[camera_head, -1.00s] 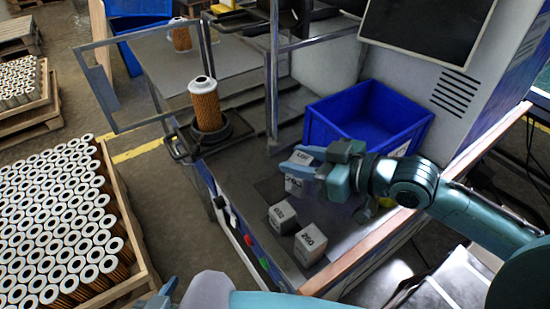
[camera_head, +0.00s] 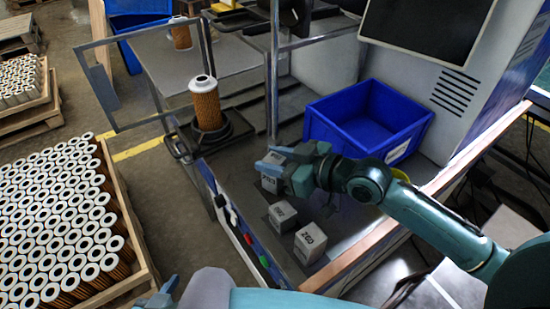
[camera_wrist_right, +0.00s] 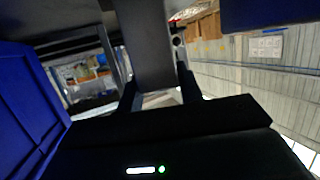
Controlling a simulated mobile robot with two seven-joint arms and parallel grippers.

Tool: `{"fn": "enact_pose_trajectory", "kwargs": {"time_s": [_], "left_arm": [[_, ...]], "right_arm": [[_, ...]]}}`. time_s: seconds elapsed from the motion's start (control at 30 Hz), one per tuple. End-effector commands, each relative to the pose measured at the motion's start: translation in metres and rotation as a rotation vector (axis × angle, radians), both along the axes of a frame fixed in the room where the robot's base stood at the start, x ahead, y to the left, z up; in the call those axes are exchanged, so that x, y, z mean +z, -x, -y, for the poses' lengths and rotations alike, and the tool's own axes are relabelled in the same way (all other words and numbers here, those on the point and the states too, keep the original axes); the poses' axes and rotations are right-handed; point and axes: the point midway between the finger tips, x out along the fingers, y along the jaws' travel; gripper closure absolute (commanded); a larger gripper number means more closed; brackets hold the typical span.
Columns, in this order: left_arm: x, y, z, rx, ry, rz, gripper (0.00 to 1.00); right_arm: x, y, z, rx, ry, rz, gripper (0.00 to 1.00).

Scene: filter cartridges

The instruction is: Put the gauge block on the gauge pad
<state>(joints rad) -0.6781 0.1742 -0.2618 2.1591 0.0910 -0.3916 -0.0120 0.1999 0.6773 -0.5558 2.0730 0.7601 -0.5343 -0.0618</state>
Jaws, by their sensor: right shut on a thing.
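My right gripper (camera_head: 282,170) reaches in from the right over the workbench. It is shut on a pale grey block (camera_head: 271,185) with dark lettering, which I take as the gauge block; the fingers cover part of it. In the right wrist view a grey shape (camera_wrist_right: 147,45) fills the space between the fingers. Two similar blocks stand on the bench: one (camera_head: 282,215) in the middle and one marked 260 (camera_head: 310,242) nearer the front. I cannot clearly make out the gauge pad. Part of my left gripper (camera_head: 158,297) shows at the bottom edge; its jaw state is unclear.
A blue bin (camera_head: 368,115) stands behind my right arm. A filter cartridge (camera_head: 206,102) stands in a dark round holder (camera_head: 215,136) left of the held block. A metal frame post (camera_head: 273,75) rises behind. A pallet of cartridges (camera_head: 60,225) lies at left.

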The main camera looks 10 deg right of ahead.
Motion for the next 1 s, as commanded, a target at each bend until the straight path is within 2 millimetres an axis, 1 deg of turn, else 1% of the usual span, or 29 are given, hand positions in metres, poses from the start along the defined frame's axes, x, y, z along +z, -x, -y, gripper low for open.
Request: {"fn": "enact_pose_trajectory", "kwargs": {"time_s": [0.03, 0.27, 0.57, 0.67, 0.73, 1.0], "left_arm": [[0.001, 0.0, 0.0, 0.0, 0.001, 0.002, 0.64], [0.001, -0.001, 0.0, 0.0, 0.001, 0.002, 0.64], [-0.001, 0.0, -0.001, 0.001, -0.003, -0.002, 0.64], [-0.003, 0.0, -0.001, 0.001, -0.004, -0.005, 0.64], [-0.004, 0.0, -0.002, 0.001, -0.004, -0.006, 0.64], [-0.006, 0.0, -0.002, 0.003, -0.002, -0.007, 0.64]], "right_arm": [[-0.001, 0.0, 0.0, 0.0, 0.001, -0.001, 0.61], [-0.001, 0.0, 0.0, 0.0, 0.001, -0.001, 0.43], [0.001, 0.001, 0.001, -0.001, 0.002, 0.0, 0.42], [0.003, 0.007, 0.008, -0.002, 0.003, 0.0, 0.42], [0.006, 0.015, 0.016, -0.001, 0.005, 0.0, 0.42], [0.021, 0.053, 0.054, -0.002, 0.008, -0.003, 0.42]]}}
